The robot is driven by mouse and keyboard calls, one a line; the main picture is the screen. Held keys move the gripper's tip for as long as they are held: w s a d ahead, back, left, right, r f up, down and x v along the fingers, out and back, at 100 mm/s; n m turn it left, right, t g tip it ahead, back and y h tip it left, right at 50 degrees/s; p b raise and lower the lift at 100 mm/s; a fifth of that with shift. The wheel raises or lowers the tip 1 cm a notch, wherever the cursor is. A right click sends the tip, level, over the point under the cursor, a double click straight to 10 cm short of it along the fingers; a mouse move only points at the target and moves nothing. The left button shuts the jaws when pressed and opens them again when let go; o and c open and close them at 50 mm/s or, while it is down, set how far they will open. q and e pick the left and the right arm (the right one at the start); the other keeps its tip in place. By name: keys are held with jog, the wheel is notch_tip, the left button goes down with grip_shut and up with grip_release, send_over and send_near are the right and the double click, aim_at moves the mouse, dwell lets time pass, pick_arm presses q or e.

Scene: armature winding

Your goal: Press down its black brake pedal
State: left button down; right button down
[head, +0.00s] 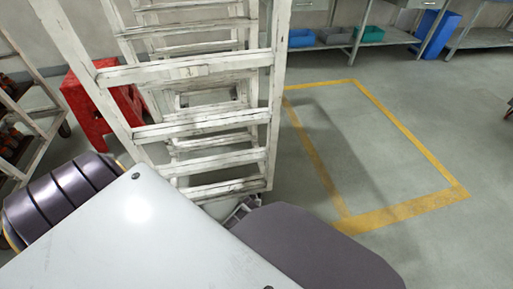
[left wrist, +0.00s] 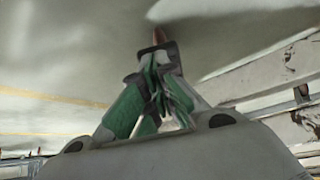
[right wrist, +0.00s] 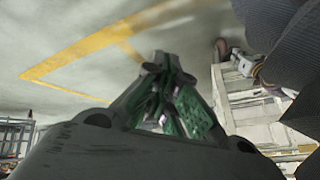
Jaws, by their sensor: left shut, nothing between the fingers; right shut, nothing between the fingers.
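A worn white ladder (head: 205,130) stands close in front of me in the head view. In the left wrist view my left gripper (left wrist: 158,55) is shut and empty, with a small reddish-brown round part (left wrist: 159,36) just past its fingertips; I cannot tell whether they touch. White rails (left wrist: 275,75) run at the right there. In the right wrist view my right gripper (right wrist: 165,62) is shut and empty above the floor. A brownish wheel (right wrist: 222,48) shows beside the white frame to its right. I cannot make out the black brake pedal in any view.
A red stool (head: 85,105) stands behind the ladder at the left, near a rack (head: 30,120). A yellow-marked floor area (head: 400,215) to the right is clear. Shelves with bins (head: 335,38) line the back. My own body covers the lower head view.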

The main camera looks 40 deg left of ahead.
pick_arm(q)
jog(key=shift+s+d+f, duration=0.1)
jog(key=shift+s+f, duration=0.05)
jog(key=shift+f, duration=0.8)
jog(key=shift+s+f+b, duration=0.1)
jog(key=shift+f+b, duration=0.25)
jog(key=shift+b, duration=0.05)
pick_arm(e)
jog(key=shift+s+f, duration=0.2)
jog(key=shift+f, duration=0.4)
jog(key=shift+s+f, duration=0.15)
jog(key=shift+f, duration=0.4)
jog(key=shift+w+a+r, duration=0.1)
jog(key=shift+w+r, duration=0.05)
